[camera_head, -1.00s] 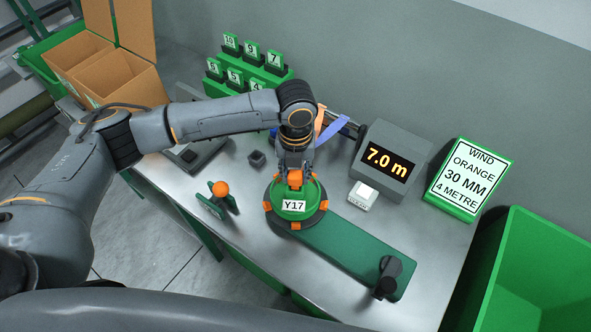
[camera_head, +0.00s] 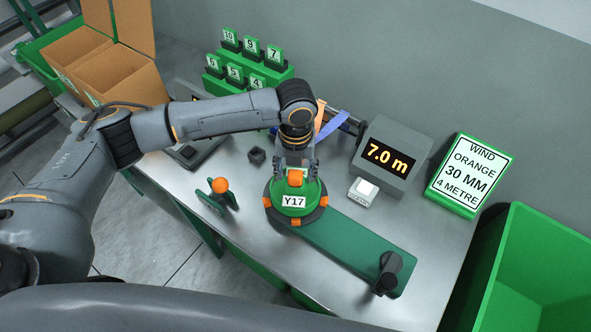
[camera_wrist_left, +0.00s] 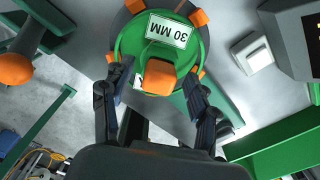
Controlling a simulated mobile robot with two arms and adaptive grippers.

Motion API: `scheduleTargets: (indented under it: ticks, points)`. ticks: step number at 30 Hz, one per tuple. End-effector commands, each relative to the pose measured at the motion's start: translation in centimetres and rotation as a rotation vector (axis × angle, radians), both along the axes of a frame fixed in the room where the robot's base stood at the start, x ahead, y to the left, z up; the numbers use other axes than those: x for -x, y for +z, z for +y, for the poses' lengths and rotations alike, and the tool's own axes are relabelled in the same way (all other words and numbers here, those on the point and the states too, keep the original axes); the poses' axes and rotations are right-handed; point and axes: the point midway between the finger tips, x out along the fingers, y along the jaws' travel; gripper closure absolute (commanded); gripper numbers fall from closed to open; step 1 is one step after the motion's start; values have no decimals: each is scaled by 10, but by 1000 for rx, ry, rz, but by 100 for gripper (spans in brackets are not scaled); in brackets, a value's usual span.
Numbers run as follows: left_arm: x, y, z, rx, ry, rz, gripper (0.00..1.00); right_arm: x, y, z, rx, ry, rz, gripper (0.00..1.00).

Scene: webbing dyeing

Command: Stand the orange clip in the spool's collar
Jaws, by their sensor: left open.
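The spool (camera_head: 283,203) has a green top, a dark rim with several orange tabs and a label reading Y17. It also shows in the left wrist view (camera_wrist_left: 122,42), with a label reading 30 MM. The orange clip (camera_head: 295,178) stands at the spool's middle, and shows between my fingers in the left wrist view (camera_wrist_left: 158,77). My left gripper (camera_head: 297,170) is over the spool, open, with a finger on either side of the clip and gaps visible in the left wrist view (camera_wrist_left: 153,80). The collar around the clip's foot is hidden. My right gripper is out of view.
The spool sits at one end of a green arm (camera_head: 345,254) with a dark crank handle (camera_head: 388,275). A lever with an orange knob (camera_head: 220,186) stands to its left. A 7.0 m display (camera_head: 390,158), an order sign (camera_head: 470,175) and a green bin (camera_head: 530,260) are to the right.

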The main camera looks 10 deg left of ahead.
Motion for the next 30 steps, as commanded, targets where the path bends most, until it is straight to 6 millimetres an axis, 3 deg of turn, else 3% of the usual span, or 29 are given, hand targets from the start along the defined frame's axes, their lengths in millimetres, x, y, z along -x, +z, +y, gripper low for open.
scheduleTargets:
  ticks: [5,12,18,30]
  points:
    - [-1,23,0,2,0,-4,41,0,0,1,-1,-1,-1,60]
    - [-1,75,-1,2,-1,-5,41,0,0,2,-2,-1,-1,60]
    - [-1,106,0,1,0,-2,41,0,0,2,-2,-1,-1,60]
    - [0,119,0,0,0,0,41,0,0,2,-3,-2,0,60]
